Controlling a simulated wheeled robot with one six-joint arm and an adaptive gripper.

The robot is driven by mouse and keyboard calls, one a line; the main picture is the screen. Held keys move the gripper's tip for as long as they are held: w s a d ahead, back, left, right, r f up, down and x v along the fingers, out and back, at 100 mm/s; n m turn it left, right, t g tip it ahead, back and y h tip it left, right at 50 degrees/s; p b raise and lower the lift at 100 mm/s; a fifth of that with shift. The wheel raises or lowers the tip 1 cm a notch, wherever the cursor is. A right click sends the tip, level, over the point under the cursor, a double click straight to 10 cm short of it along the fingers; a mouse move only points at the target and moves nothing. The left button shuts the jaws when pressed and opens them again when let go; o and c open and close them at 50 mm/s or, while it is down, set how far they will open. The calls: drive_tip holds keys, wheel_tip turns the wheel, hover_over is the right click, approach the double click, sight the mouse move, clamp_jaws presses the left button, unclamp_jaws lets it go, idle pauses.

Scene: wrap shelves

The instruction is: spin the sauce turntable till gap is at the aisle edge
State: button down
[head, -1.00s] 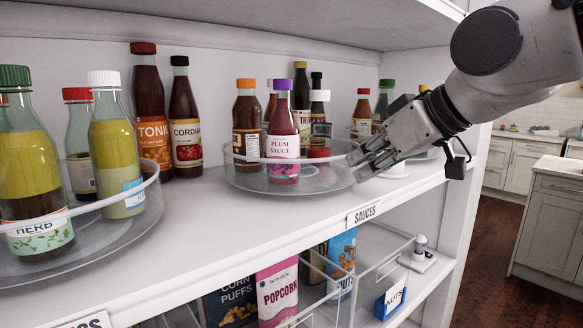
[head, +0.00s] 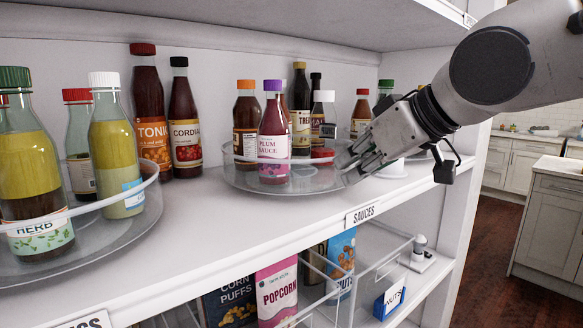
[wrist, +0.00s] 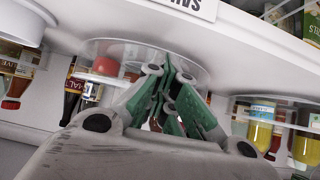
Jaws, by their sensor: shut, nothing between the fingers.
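The clear sauce turntable (head: 312,183) stands on the upper shelf behind the SAUCES label (head: 362,215). It bears several bottles: the purple-capped plum sauce (head: 273,145) at its front left, an orange-capped dark bottle (head: 246,122) behind, and yellow-, black- and white-capped bottles towards the back right. A bare stretch of disc shows at the front right. My gripper (head: 354,166) is shut and empty at the turntable's right rim; I cannot tell whether it touches. In the wrist view its green-padded fingers (wrist: 163,84) overlap the clear disc (wrist: 190,70), beside a red cap.
Another turntable (head: 100,232) with oil bottles stands at the left. Tonic (head: 150,110) and cordial (head: 184,115) bottles stand between the two. More bottles are behind my gripper at the right. The shelf above is close over the arm; wire baskets are below.

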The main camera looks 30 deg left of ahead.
drive_tip(key=shift+s+a+r, duration=0.1)
drive_tip(key=shift+a, duration=0.05)
drive_tip(key=shift+s+a+r, duration=0.1)
drive_tip(key=shift+s+a, duration=0.4)
drive_tip(key=shift+s, duration=0.35)
drive_tip(key=s+d, duration=0.2)
drive_tip(key=shift+d+f, duration=0.2)
drive_tip(key=shift+d, duration=0.15)
drive_tip(key=v, duration=1.2)
